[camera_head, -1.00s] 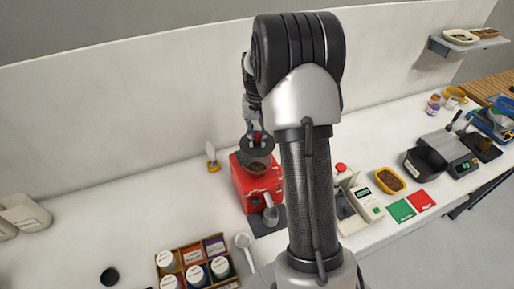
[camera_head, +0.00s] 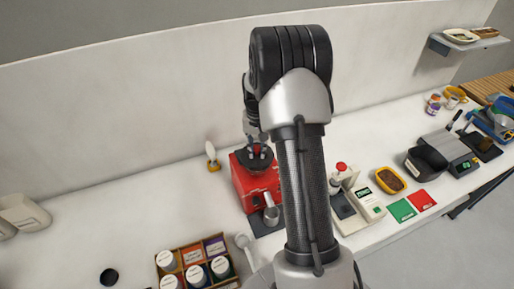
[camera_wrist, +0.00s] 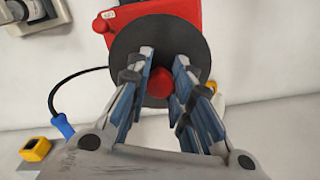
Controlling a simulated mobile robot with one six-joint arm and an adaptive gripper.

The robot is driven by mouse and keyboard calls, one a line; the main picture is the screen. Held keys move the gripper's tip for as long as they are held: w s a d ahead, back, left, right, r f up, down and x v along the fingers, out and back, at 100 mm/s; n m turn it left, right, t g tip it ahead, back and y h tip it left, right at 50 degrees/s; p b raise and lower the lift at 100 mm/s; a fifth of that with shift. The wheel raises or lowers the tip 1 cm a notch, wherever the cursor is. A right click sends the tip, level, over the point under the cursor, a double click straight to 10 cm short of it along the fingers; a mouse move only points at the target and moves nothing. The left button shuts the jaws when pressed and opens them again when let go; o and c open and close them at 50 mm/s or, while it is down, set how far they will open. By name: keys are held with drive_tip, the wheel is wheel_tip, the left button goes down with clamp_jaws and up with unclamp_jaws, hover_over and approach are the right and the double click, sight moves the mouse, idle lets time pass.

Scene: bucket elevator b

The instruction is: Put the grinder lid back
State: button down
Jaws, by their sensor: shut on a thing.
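The grinder (camera_head: 250,187) is a red machine on the white counter, left of my arm in the head view; its red body also shows at the top of the wrist view (camera_wrist: 185,14). The grinder lid (camera_wrist: 127,45) is a dark disc with a red knob (camera_wrist: 163,84). In the head view the lid (camera_head: 245,162) is at the top of the grinder, covering its opening. Whether it is fully seated I cannot tell. My gripper (camera_wrist: 166,82) is shut on the red knob, its blue-padded fingers on both sides; it also shows in the head view (camera_head: 257,149).
A crate of jars (camera_head: 185,262) stands in front left of the grinder. A white device with a red top (camera_head: 345,185), a yellow bowl (camera_head: 390,180) and green and red cards (camera_head: 402,210) lie to the right.

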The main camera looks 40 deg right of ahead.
drive_tip(key=shift+f, duration=0.3)
drive_tip(key=c, duration=1.4)
unclamp_jaws()
drive_tip(key=shift+c, duration=0.2)
